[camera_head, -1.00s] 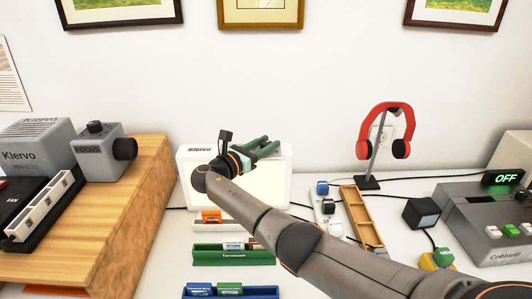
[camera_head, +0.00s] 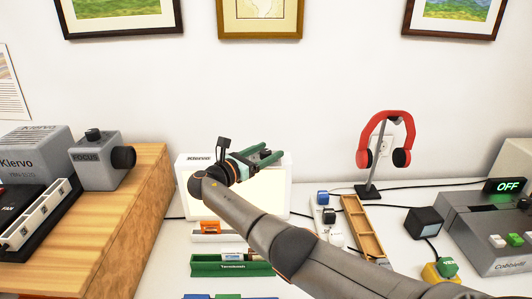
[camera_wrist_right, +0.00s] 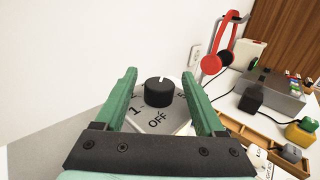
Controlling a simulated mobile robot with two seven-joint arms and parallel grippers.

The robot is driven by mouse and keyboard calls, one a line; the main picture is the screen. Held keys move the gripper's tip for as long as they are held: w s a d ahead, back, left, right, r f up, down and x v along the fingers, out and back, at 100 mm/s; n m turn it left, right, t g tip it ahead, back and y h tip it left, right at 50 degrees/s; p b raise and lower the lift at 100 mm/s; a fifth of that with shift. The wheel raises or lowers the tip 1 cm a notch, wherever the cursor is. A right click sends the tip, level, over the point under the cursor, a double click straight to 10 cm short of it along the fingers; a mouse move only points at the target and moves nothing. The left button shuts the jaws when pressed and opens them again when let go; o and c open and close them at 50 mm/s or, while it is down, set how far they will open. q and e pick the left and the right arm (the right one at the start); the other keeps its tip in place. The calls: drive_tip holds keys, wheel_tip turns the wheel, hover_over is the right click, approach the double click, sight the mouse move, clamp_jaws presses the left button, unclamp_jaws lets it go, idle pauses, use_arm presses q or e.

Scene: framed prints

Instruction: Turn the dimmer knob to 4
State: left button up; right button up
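In the right wrist view a black dimmer knob (camera_wrist_right: 159,92) stands on a pale dial plate (camera_wrist_right: 150,127). The plate shows "OFF" in front and "1" to its left; a mark at the right is partly hidden by a finger. I cannot make out where the knob points. My right gripper (camera_wrist_right: 159,85) is open, its green fingers on either side of the knob with gaps showing. In the head view the right gripper (camera_head: 272,155) is over the top edge of the white Klervo light panel (camera_head: 272,192); the knob is not discernible there. My left gripper is not in view.
A red headphone (camera_head: 363,158) on a stand, a wooden tray (camera_head: 348,212) and a grey console with an "OFF" display (camera_head: 508,186) are at the right. A wooden block (camera_head: 110,235) carrying grey devices is at the left. A green tray (camera_head: 210,270) lies in front of the panel.

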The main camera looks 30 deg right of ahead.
drive_tip(key=shift+a, duration=0.15)
drive_tip(key=v, duration=1.2)
drive_tip(key=shift+s+a+r, duration=0.1)
drive_tip(key=shift+a, duration=0.05)
